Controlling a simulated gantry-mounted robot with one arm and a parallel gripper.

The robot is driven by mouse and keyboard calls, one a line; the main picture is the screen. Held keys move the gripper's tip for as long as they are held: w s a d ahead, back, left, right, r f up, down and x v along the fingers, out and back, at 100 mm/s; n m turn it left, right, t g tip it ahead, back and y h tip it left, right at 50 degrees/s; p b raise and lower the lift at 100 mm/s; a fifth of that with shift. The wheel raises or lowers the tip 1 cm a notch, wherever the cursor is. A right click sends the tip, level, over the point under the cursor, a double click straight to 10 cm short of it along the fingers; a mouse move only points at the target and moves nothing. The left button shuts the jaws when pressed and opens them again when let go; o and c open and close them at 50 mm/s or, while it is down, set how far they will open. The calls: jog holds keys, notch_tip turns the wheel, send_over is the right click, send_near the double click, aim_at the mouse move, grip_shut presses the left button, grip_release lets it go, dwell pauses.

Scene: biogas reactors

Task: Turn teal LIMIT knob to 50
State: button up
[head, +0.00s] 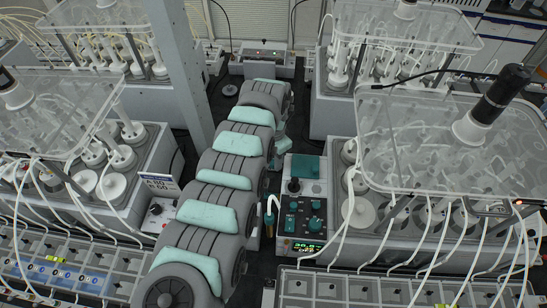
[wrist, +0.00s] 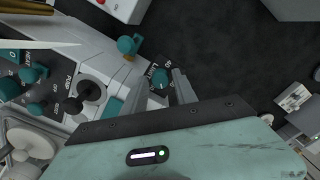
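The teal LIMIT knob (wrist: 159,78) shows in the wrist view on a small dark dial plate with white lettering and scale numbers. The exact setting of its pointer is too small to read. My gripper (wrist: 162,88) reaches up from the bottom of the wrist view. Its grey fingers stand apart, one on each side of the knob. I cannot tell whether either finger touches it. In the head view my arm hides the LIMIT knob and most of the gripper.
The wrist view shows a black pump knob (wrist: 90,90) and a teal valve (wrist: 128,46) nearby. Reactor units with tubes flank both sides. Dark floor (wrist: 225,55) lies beyond.

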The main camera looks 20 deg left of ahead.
jog(key=shift+f, duration=0.15)
jog(key=shift+c, duration=0.2)
grip_shut()
